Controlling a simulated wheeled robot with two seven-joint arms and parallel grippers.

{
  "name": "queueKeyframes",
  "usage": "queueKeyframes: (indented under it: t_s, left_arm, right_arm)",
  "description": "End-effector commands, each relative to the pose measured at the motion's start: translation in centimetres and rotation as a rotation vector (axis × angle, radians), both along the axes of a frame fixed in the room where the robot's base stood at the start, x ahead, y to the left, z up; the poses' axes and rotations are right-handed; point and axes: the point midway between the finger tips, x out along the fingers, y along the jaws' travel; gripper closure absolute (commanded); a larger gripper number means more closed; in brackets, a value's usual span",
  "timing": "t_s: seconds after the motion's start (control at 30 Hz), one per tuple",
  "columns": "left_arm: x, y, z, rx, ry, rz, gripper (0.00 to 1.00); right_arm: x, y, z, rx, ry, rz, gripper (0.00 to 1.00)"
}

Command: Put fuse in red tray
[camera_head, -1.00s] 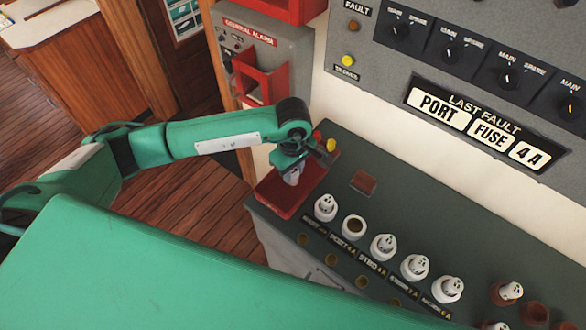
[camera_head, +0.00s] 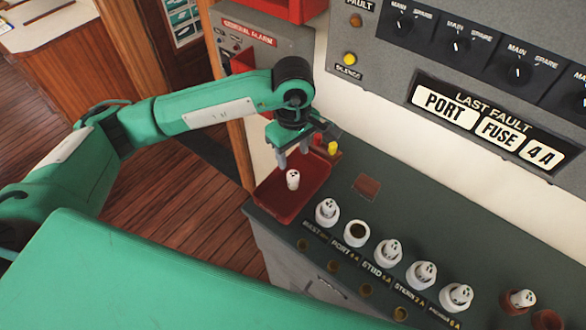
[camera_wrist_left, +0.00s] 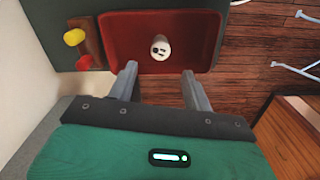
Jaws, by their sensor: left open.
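A white fuse (camera_head: 292,179) with dark marks on its top stands in the red tray (camera_head: 270,207) at the left end of the green counter. It also shows in the left wrist view (camera_wrist_left: 160,47), inside the tray's walls (camera_wrist_left: 206,60). My left gripper (camera_head: 293,157) is open and empty above the tray, just behind and above the fuse in the head view. In the left wrist view its two fingers (camera_wrist_left: 160,85) are spread apart, with the fuse beyond their tips and not touching them. My right gripper is not in view.
Several white fuses stand in a labelled row on the counter; the PORT 4 A holder (camera_head: 357,232) is empty. A small brown block (camera_head: 367,187) lies behind them. Red and yellow knobs (camera_head: 332,148) stand behind the tray. The panel (camera_head: 440,60) rises at the back.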

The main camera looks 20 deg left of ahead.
Motion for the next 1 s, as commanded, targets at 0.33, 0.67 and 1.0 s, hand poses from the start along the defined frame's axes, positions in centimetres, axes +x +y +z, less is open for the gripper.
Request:
queueKeyframes:
  t_s: [0.33,0.67,1.0]
  left_arm:
    - [0.0,0.0,3.3,-0.001,-0.001,-0.001,0.49]
    - [0.0,0.0,3.5,-0.001,0.001,-0.001,0.49]
    - [0.0,0.0,3.5,-0.001,0.001,-0.001,0.49]
  right_arm:
    - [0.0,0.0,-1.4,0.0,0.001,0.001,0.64]
    - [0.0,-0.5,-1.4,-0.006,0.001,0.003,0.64]
    - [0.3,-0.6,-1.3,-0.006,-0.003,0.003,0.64]
